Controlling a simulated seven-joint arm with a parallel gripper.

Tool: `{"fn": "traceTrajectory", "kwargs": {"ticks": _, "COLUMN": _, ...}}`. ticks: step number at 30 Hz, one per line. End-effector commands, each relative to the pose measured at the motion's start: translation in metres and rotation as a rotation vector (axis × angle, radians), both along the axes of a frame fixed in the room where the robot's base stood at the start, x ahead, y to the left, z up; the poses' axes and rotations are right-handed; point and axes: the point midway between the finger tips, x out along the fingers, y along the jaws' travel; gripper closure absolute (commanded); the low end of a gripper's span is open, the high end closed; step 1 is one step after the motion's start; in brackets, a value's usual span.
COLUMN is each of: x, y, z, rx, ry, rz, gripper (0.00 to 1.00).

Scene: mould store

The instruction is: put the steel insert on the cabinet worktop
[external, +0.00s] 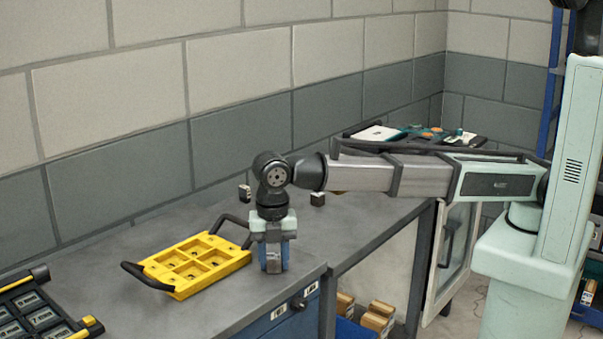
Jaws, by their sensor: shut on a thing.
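The steel insert (272,257) looks like a small upright grey block with a pale label on its front. My gripper (273,240) points down and is shut on it, with the pale green jaw parts above and blue at the sides. The cabinet worktop (215,308) is the grey surface above the blue drawers. The insert is over its right part, near the front edge. I cannot tell whether its bottom touches the worktop.
A yellow mould frame (197,261) with black handles lies just left of the insert. A black tray (38,315) is at the far left. Small dark blocks (244,193) (317,199) stand behind. Bare worktop lies in front of the yellow frame.

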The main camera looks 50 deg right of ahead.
Motion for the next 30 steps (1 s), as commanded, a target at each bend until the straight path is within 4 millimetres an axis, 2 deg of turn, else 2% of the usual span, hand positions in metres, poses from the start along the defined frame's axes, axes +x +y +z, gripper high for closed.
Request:
{"fn": "traceTrajectory", "kwargs": {"ticks": 8, "x": 0.000, "y": 0.000, "z": -0.003, "rx": 0.000, "ry": 0.000, "rz": 0.000, "gripper": 1.00}}
{"fn": "traceTrajectory", "kwargs": {"ticks": 9, "x": 0.000, "y": 0.000, "z": -0.002, "rx": 0.000, "ry": 0.000, "rz": 0.000, "gripper": 0.58}}
{"fn": "traceTrajectory", "kwargs": {"ticks": 16, "x": 0.000, "y": 0.000, "z": -0.002, "rx": 0.000, "ry": 0.000, "rz": 0.000, "gripper": 0.36}}
{"fn": "traceTrajectory", "kwargs": {"ticks": 25, "x": 0.000, "y": 0.000, "z": 0.000, "rx": 0.000, "ry": 0.000, "rz": 0.000, "gripper": 0.36}}
{"fn": "traceTrajectory", "kwargs": {"ticks": 30, "x": 0.000, "y": 0.001, "z": 0.016, "rx": 0.001, "ry": -0.001, "rz": 0.000, "gripper": 0.36}}
